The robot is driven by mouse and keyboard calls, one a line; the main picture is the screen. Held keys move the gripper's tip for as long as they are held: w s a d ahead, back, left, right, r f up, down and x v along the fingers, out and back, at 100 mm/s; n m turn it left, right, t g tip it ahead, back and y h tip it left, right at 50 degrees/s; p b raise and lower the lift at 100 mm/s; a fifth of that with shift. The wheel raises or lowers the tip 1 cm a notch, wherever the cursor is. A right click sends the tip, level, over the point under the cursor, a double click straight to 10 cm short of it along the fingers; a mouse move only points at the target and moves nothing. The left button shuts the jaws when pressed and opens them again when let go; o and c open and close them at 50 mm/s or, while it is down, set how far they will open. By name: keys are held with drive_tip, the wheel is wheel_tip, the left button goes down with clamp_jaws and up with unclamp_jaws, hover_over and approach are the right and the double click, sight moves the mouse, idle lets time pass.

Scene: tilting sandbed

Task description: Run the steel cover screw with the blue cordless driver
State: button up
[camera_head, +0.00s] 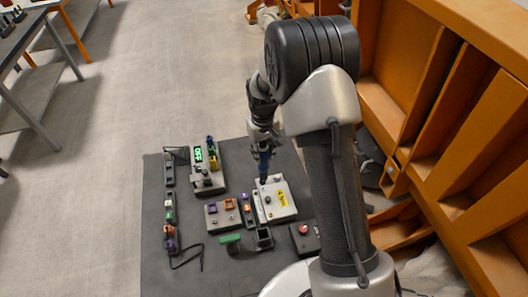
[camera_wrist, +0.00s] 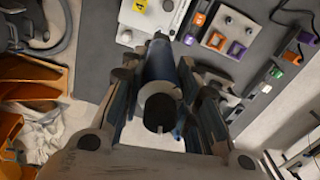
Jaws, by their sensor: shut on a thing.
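My gripper (camera_head: 262,142) is shut on the blue cordless driver (camera_head: 264,162), which hangs upright with its lower end over the light cover plate (camera_head: 285,208). In the wrist view my gripper (camera_wrist: 163,82) has a finger on each side of the driver (camera_wrist: 160,66), seen from its rear end. I cannot tell which one is the steel cover screw. The driver's tip is hidden in the wrist view, so contact with a screw cannot be told.
The dark mat (camera_head: 160,268) carries a grey block with purple and orange parts (camera_head: 222,213), a device with a green display (camera_head: 205,170), a red-button box (camera_head: 304,238) and a loose black cable. An orange frame (camera_head: 440,110) stands close on the right.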

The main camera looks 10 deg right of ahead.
sight(263, 163)
drive_tip(key=shift+f, duration=0.1)
drive_tip(key=shift+f+b, duration=2.05)
drive_tip(key=shift+f, duration=0.9)
